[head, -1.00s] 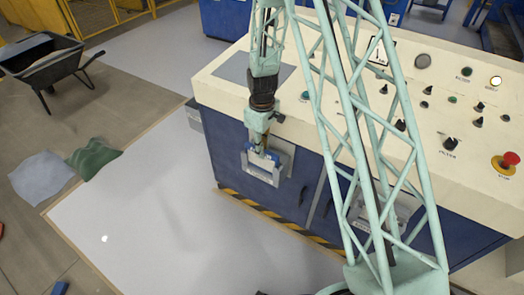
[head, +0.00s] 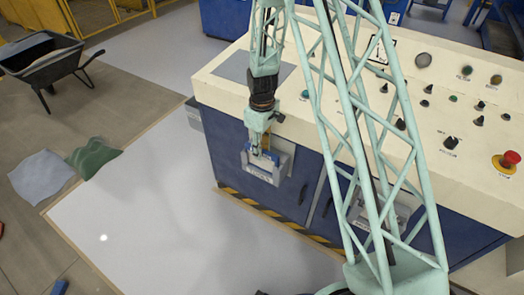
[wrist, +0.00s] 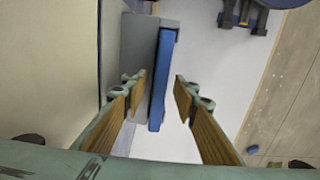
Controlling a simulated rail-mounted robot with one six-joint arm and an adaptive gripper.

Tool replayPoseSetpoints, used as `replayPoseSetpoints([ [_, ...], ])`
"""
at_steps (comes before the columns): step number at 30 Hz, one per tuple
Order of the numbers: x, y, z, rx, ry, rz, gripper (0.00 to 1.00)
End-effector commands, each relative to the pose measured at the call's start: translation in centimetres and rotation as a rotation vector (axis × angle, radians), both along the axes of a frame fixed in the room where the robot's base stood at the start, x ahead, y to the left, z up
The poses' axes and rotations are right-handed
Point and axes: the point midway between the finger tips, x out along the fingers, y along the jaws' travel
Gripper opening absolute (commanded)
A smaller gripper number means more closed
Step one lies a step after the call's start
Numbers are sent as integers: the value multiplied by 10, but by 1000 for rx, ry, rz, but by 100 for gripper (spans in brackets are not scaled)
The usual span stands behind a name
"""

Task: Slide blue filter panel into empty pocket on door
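The blue filter panel (wrist: 160,85) stands upright at the grey pocket (wrist: 138,60) on the door in the wrist view. In the head view the pocket (head: 284,160) is on the left blue door (head: 231,140), and the panel (head: 262,161) appears inside it, its lower part behind the pocket's front. My gripper (wrist: 160,83) is open. Its fingers are spread on either side of the panel's edge, with visible gaps. In the head view my gripper (head: 259,149) is just above the pocket. How deep the panel sits is hard to tell.
A cream control console (head: 330,110) overhangs the doors, with knobs and a red stop button (head: 506,162). A second grey pocket (head: 372,218) is on the right door, partly behind my arm. The pale floor (head: 150,220) in front is clear. A wheelbarrow (head: 42,65) stands far left.

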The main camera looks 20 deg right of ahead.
Motion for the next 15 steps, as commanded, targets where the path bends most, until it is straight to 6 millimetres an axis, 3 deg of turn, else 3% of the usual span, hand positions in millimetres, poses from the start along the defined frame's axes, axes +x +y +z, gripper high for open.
replayPoseSetpoints([
  [15,1,0,33,0,-3,0,27],
])
